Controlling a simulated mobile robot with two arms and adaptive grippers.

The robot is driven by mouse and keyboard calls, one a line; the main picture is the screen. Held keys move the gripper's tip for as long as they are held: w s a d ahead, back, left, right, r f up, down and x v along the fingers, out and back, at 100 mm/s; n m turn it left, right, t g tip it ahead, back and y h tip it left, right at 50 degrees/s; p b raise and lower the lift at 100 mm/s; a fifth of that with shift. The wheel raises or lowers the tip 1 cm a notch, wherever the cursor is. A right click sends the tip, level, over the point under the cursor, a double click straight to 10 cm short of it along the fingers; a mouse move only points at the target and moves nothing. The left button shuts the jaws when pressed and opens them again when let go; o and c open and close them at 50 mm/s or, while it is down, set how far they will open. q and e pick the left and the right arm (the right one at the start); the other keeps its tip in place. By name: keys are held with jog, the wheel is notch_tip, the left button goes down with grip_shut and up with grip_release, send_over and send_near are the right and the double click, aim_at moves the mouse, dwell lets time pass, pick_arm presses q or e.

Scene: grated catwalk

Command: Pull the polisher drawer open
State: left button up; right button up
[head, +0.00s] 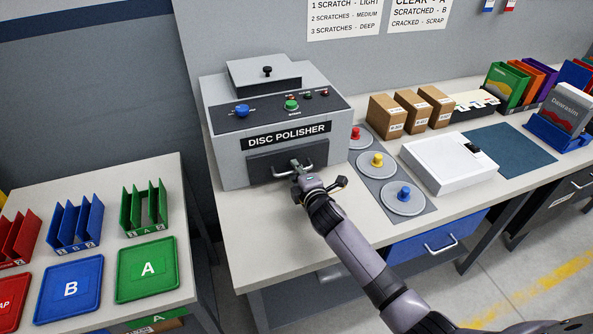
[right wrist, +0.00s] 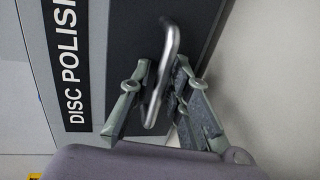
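The disc polisher (head: 235,165) is a grey box on the bench with a black name strip. Its dark drawer front (head: 262,165) sits below the strip and looks closed. The drawer's metal bar handle (head: 307,168) also shows in the right wrist view (right wrist: 171,42). My right gripper (head: 298,174) is at the handle and hides part of it. In the right wrist view its two fingers (right wrist: 162,72) stand apart, one on each side of the bar, with a gap visible. I cannot tell whether either finger touches it. My left gripper is not in view.
Right of the polisher, a grey strip holds round discs with red, yellow (head: 377,160) and blue knobs. A white box (head: 450,166) and cardboard boxes (head: 385,118) stand beyond. A separate table with trays (head: 147,270) is at left. Bench surface before the polisher is clear.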

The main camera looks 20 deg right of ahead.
jog(key=shift+c, duration=0.6)
grip_shut()
